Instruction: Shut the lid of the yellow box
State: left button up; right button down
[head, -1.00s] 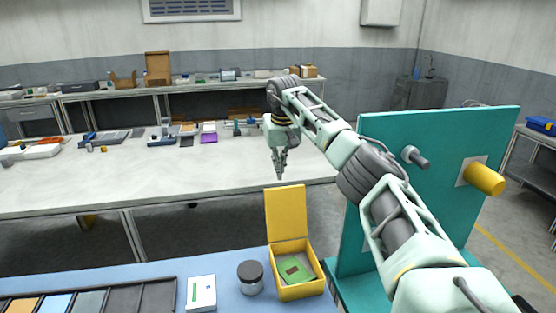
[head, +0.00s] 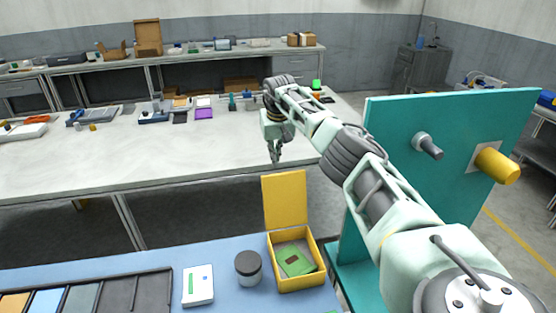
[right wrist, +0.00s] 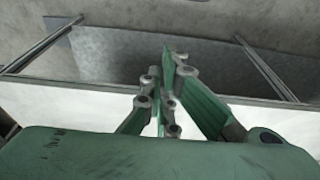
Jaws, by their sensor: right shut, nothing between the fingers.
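The yellow box (head: 297,283) stands on the blue work surface near the bottom of the head view. Its lid (head: 285,200) is open and stands upright at the back of the box. A green piece with a brown patch (head: 295,261) lies inside. My right gripper (head: 275,158) points down, above and behind the raised lid, apart from it. Its fingers are shut and empty. The right wrist view also shows the fingers of the right gripper (right wrist: 166,100), close together, with no box in sight. My left gripper is not in view.
A dark-lidded jar (head: 248,268) and a white card or box (head: 198,285) stand left of the yellow box. A sectioned dark tray (head: 120,292) lies farther left. A teal panel (head: 450,160) with knobs rises close on the right.

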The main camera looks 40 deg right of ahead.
jog(key=s+a+p, duration=0.2)
jog(key=s, duration=0.1)
jog(key=shift+s+f, duration=0.1)
jog(key=shift+s, duration=0.2)
dwell(0.3)
dwell(0.4)
jog(key=shift+s+r+t, duration=0.3)
jog(key=shift+r, duration=0.05)
jog(key=shift+s+a+r+h, duration=0.15)
jog(key=shift+h, duration=0.15)
